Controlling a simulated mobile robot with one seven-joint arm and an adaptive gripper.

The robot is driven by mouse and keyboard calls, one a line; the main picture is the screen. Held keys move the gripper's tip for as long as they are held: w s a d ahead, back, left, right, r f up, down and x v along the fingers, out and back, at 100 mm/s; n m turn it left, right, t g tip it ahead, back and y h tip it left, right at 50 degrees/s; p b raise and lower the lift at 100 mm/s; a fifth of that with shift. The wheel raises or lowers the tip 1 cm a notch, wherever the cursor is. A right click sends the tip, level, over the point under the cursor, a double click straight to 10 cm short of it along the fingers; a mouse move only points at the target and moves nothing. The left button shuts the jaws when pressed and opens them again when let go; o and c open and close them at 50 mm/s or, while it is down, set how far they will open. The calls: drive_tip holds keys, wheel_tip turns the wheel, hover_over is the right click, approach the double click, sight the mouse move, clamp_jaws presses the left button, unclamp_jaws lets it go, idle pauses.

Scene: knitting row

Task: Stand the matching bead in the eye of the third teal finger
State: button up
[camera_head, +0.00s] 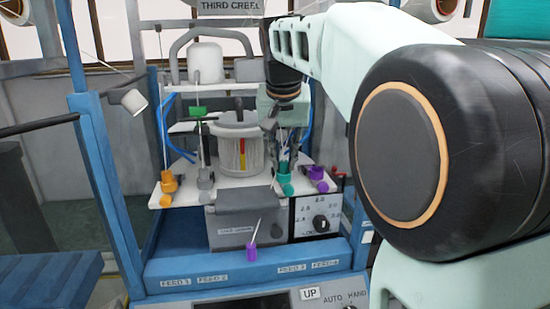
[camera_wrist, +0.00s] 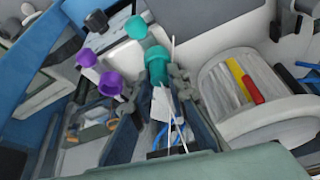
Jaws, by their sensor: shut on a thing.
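The teal finger (camera_head: 286,188) stands on the right part of the white plate, with a round teal end and a teal collar. My gripper (camera_head: 284,150) is above it, pointing down. In the wrist view, my gripper (camera_wrist: 155,90) is shut between its grey fingertips on what looks like a teal bead (camera_wrist: 157,72). A thin white rod rises beside it. The bead overlaps the teal finger's end (camera_wrist: 136,27), so I cannot tell whether they touch, and the eye is hidden.
A purple finger (camera_head: 316,175) stands close to the right. Orange (camera_head: 168,184) and grey (camera_head: 205,178) fingers stand left. A grey drum (camera_head: 236,145) is behind. A purple bead (camera_head: 251,252) with a white rod stands on the blue ledge in front. A green piece (camera_head: 198,112) is up left.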

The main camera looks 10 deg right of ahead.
drive_tip(key=o, duration=0.8)
drive_tip(key=v, duration=0.7)
drive_tip(key=shift+r, duration=0.2)
drive_tip(key=shift+s, duration=0.15)
